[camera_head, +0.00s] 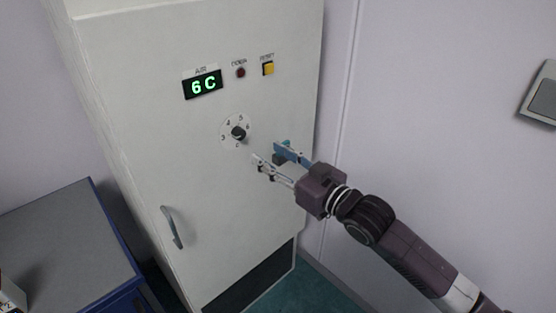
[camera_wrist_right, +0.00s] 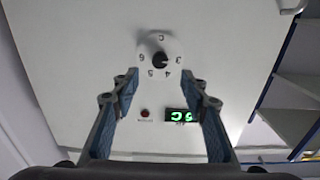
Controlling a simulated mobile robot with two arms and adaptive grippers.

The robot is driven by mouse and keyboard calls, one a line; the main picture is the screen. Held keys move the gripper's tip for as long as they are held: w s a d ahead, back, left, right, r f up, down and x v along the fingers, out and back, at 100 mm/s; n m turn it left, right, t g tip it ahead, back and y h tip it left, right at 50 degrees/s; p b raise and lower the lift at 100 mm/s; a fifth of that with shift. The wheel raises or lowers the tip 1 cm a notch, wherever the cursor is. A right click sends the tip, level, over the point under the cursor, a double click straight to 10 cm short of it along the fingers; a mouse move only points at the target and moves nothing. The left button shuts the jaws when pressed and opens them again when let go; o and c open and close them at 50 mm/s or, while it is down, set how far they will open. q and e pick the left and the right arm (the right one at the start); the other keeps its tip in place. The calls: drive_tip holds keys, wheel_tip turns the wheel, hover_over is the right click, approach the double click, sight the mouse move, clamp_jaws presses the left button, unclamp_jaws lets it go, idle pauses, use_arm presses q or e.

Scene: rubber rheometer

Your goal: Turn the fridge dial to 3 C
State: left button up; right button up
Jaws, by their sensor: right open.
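The fridge (camera_head: 215,190) is a tall white cabinet. Its dial is a small black knob (camera_head: 238,133) on a round white numbered plate, on the upper front. The dial shows upside down in the right wrist view (camera_wrist_right: 160,59), just beyond and between the fingertips. The green display (camera_head: 202,84) reads 6 C; it also shows inverted in the wrist view (camera_wrist_right: 181,116). My right gripper (camera_head: 267,152) is open and empty, to the lower right of the dial and apart from it. My left gripper is not in view.
A red lamp (camera_head: 240,72) and a yellow button (camera_head: 267,68) sit above the dial. The door handle (camera_head: 172,227) is at lower left. A grey-topped blue cabinet (camera_head: 65,245) stands left of the fridge. A wall (camera_head: 430,130) lies to the right.

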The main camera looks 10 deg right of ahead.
drive_tip(key=shift+v, duration=1.05)
